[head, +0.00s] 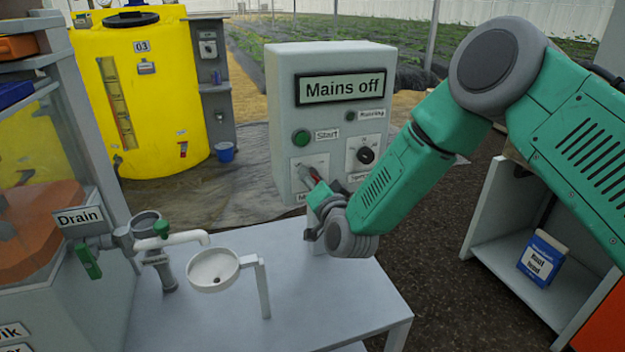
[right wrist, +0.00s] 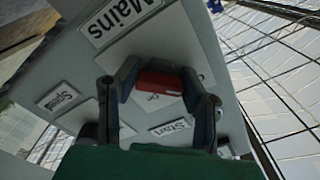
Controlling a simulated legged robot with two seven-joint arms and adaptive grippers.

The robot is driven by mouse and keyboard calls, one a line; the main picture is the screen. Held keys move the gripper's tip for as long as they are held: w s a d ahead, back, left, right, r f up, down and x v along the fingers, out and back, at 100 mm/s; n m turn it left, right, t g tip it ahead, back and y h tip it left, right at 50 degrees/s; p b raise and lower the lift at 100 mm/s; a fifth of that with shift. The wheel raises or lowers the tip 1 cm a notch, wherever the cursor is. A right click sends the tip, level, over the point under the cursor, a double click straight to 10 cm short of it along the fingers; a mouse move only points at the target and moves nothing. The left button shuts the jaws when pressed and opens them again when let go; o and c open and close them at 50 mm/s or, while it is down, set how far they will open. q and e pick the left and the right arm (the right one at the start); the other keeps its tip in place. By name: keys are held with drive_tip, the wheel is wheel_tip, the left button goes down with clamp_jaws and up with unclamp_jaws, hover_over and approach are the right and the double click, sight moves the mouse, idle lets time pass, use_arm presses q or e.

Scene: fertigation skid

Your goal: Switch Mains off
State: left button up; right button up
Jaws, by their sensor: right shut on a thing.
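The grey control box (head: 290,90) stands on the bench with a "Mains off" sign (head: 342,87) on its upper front. The red mains switch handle (head: 316,173) sits on a white plate at the box's lower left; it also shows in the right wrist view (right wrist: 160,81). My right gripper (head: 320,192) is at this handle, and its two fingers (right wrist: 160,85) are shut on it from either side. The handle's end and part of its plate are hidden by the fingers. A "Mains" label (right wrist: 118,18) lies beside the plate. My left gripper is not in view.
On the same box are a green start button (head: 301,138), a black speed knob (head: 366,155) and a small running lamp (head: 350,116). A drain valve (head: 88,262) and white funnel (head: 213,268) stand at left on the bench. A yellow tank (head: 150,100) is behind.

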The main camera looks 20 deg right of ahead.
drive_tip(key=o, duration=1.2)
drive_tip(key=shift+s+a+f, duration=0.1)
drive_tip(key=shift+s+f, duration=0.05)
drive_tip(key=shift+f, duration=0.35)
drive_tip(key=shift+r, duration=0.2)
drive_tip(key=s, duration=1.1)
drive_tip(key=shift+s+d, duration=0.25)
drive_tip(key=shift+s, duration=0.15)
